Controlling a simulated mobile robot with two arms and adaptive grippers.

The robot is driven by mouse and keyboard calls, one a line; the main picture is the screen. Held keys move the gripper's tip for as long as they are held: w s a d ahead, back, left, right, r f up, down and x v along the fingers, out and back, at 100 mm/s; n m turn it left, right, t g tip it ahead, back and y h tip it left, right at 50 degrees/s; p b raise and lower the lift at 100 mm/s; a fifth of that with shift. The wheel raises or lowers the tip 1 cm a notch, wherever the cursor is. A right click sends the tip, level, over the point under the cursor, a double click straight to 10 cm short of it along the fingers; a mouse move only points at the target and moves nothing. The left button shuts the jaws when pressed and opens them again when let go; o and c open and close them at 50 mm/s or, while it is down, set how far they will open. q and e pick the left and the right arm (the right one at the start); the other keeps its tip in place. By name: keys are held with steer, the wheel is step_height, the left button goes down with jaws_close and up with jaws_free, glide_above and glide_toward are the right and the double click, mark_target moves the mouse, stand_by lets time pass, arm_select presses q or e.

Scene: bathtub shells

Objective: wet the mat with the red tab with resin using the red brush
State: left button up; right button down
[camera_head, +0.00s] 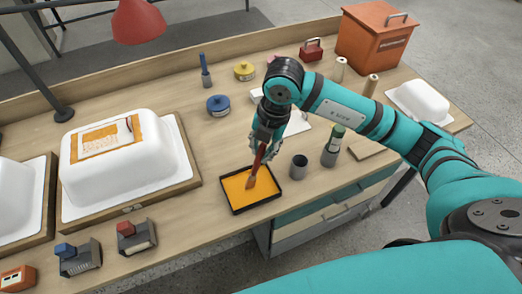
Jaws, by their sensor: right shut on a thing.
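My right gripper (266,146) is shut on the red brush (260,158), which points down. The brush's bristles (250,183) are at the orange resin in the black-rimmed tray (237,208); I cannot tell how deep they reach. A mat (106,137) lies on top of the large white shell (130,170) at the left. The mat is partly orange and partly pale, with a small dark mark near its right end. My left gripper is not in view.
A grey cup (299,167) and a green-capped bottle (332,146) stand right of the tray. A blue pot (218,105), a yellow pot (244,71) and a blue brush (205,72) are behind. Red and blue holders stand at the front left. A red lamp (138,20) hangs above.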

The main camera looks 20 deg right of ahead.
step_height(320, 180, up, 7)
steer(key=p, duration=0.4)
steer(key=shift+f, duration=0.15)
stand_by(0.6)
